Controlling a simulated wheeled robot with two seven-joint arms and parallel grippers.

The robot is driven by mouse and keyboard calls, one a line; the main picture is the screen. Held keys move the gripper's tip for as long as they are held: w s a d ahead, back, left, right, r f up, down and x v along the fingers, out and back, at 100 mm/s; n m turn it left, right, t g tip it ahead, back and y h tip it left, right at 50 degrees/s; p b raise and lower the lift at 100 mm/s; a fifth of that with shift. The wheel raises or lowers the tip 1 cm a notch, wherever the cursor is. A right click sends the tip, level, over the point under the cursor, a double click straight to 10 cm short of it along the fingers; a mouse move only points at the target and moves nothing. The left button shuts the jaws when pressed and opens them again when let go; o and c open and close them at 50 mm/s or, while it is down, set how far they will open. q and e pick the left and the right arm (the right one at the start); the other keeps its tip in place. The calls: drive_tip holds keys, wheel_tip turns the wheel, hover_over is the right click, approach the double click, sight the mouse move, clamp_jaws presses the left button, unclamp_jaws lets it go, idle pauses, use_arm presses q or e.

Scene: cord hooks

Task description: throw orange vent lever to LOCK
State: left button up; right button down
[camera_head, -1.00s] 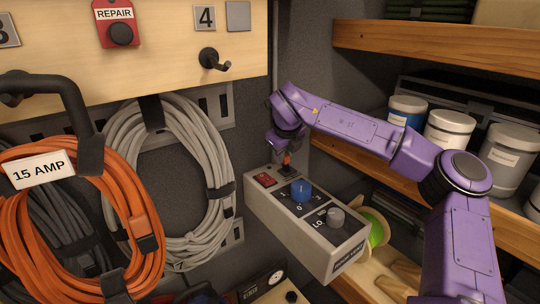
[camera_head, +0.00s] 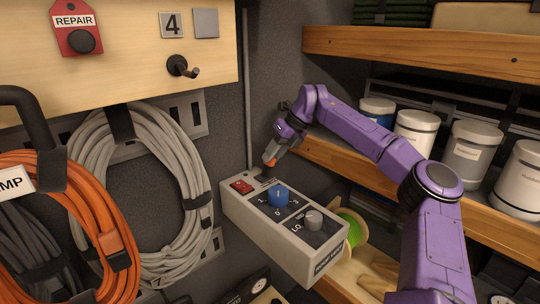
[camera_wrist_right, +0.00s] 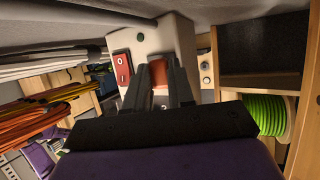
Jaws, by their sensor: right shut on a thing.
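The grey control box (camera_head: 315,262) sits below my right gripper, with a red rocker switch (camera_head: 241,187), a blue knob (camera_head: 278,196) and a grey knob (camera_head: 313,220) on top. The orange vent lever (camera_head: 270,161) stands at the box's far end, behind the red switch, leaning. My right gripper (camera_head: 274,153) is shut on it from above and tilted. In the right wrist view the lever's orange part (camera_wrist_right: 160,76) shows between the fingers (camera_wrist_right: 160,82), beside the red switch (camera_wrist_right: 121,69). Any LOCK mark is hidden or unreadable. My left gripper is out of view.
A coiled grey cord (camera_head: 140,190) and orange cord (camera_head: 100,222) hang at left. An empty hook (camera_head: 182,67) is on the board above. Shelves with tubs (camera_head: 416,132) stand at right, close to my right arm. A green spool (camera_head: 353,230) lies behind the box.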

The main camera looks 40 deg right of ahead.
drive_tip(key=shift+f, duration=0.1)
idle(0.4)
drive_tip(key=c, duration=1)
unclamp_jaws()
drive_tip(key=shift+s+d, duration=0.1)
drive_tip(key=shift+o, duration=0.2)
drive_tip(key=b+v, duration=0.1)
drive_tip(key=v, duration=0.9)
drive_tip(key=shift+d+r, duration=0.2)
drive_tip(key=shift+d, duration=0.15)
drive_tip(key=shift+s, duration=0.2)
drive_tip(key=shift+w+a, duration=0.1)
